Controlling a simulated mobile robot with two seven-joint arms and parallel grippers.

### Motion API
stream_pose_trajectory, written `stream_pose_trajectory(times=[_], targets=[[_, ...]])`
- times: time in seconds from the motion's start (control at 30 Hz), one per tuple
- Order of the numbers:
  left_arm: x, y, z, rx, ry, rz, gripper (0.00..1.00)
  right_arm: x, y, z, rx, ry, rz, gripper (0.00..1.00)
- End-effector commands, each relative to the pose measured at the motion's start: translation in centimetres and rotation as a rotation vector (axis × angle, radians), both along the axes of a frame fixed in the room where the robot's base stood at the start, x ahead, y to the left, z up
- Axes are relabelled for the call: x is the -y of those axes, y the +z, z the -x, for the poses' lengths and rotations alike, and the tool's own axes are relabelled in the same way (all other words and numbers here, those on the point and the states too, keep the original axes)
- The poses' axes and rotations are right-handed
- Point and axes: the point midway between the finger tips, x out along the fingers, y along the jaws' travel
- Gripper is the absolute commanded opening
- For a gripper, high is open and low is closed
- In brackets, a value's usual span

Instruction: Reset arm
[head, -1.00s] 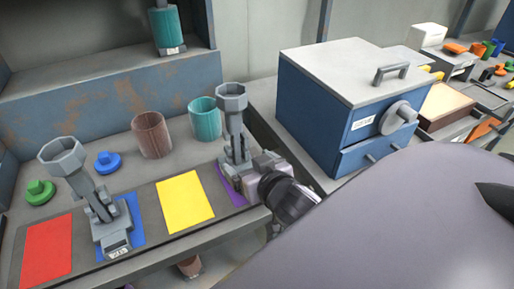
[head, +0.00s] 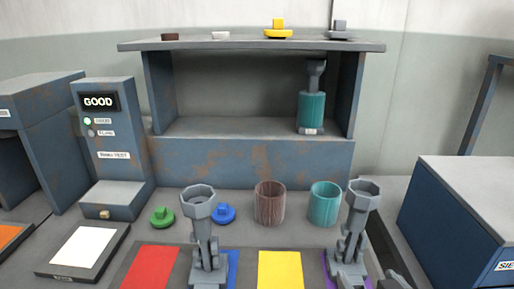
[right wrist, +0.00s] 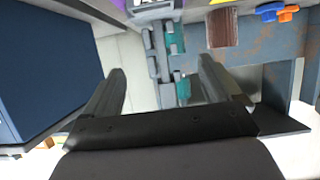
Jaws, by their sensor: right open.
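My right gripper shows only in part at the lower right of the head view (head: 394,282), beside the grey stand (head: 352,240) on the purple mat (head: 329,272). In the right wrist view its two fingers (right wrist: 160,78) are spread, with nothing held between them. A second grey stand (head: 205,240) with a cup-like top stands upright on the blue mat (head: 234,268). My left gripper is not in view.
A brown cup (head: 270,203) and a teal cup (head: 324,205) stand behind the stands. A blue cabinet (head: 460,215) is at the right. A shelf (head: 250,155) with a teal container (head: 311,110) is at the back. A "GOOD" display box (head: 112,150) stands left.

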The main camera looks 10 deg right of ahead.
Motion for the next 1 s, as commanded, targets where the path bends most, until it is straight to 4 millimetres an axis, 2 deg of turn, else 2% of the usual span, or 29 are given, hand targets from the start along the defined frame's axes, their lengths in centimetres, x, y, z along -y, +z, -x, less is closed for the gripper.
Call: stream_pose_trajectory(times=[0.17, 0.3, 0.4, 0.63, 1.0], targets=[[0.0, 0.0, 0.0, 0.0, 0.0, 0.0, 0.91, -0.2, -3.9, 2.6, -0.213, 0.023, 0.008, 0.91], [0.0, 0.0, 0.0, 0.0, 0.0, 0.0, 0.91, -1.2, -7.7, 6.3, -0.459, 0.102, 0.014, 0.91], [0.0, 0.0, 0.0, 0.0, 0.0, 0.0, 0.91, -2.0, -9.7, 8.9, -0.61, 0.176, 0.012, 0.91], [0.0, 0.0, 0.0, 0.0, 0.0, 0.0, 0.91, -4.2, -12.5, 14.6, -0.88, 0.373, -0.006, 0.91], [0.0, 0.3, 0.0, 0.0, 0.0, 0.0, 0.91, -5.1, -15.8, 10.7, -0.674, 0.39, 0.001, 0.91]])
